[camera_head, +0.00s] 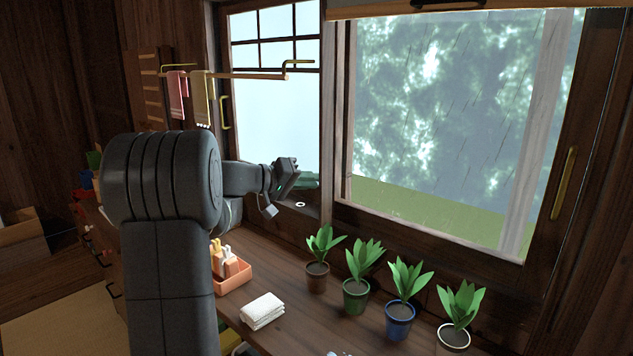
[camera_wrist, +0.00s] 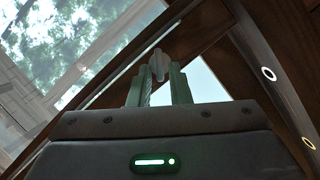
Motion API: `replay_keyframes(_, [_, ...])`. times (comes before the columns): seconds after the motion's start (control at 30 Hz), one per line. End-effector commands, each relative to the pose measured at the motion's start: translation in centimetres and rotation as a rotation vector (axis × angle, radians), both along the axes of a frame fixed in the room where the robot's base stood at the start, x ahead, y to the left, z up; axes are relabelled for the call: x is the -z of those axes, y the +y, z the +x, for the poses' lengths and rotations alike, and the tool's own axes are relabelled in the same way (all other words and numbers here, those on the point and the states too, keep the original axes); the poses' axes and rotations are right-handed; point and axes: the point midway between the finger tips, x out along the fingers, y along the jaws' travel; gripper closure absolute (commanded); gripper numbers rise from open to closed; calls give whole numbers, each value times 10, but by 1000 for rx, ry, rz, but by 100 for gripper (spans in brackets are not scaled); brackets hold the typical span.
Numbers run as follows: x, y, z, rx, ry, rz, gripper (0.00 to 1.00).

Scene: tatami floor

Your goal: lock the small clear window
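A window with a wide clear pane (camera_head: 450,120) fills the upper right of the head view, with trees and rain outside. A narrower window with pale panes (camera_head: 275,120) is to its left. My gripper (camera_head: 312,180) is at the lower right of the pale window, beside the post between the two. In the wrist view, a small pale knob (camera_wrist: 157,62) is between the fingertips of my gripper (camera_wrist: 160,72). The fingers are apart, with the knob nearly filling the gap. Whether they press on it I cannot tell. The knob is hidden in the head view.
Several potted plants (camera_head: 357,272) stand along the counter under the wide window. A folded white cloth (camera_head: 262,310) and an orange box (camera_head: 233,278) are on the counter. A rail with towels (camera_head: 200,98) hangs before the pale window.

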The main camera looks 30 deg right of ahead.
Motion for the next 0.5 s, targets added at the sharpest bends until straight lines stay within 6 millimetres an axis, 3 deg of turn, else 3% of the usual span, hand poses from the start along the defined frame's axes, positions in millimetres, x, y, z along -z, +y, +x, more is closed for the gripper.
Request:
replay_keyframes(0.2, [4, -19, -1, 1, 0, -1, 83])
replay_keyframes(0.5, [5, -21, -1, 0, 0, 0, 83])
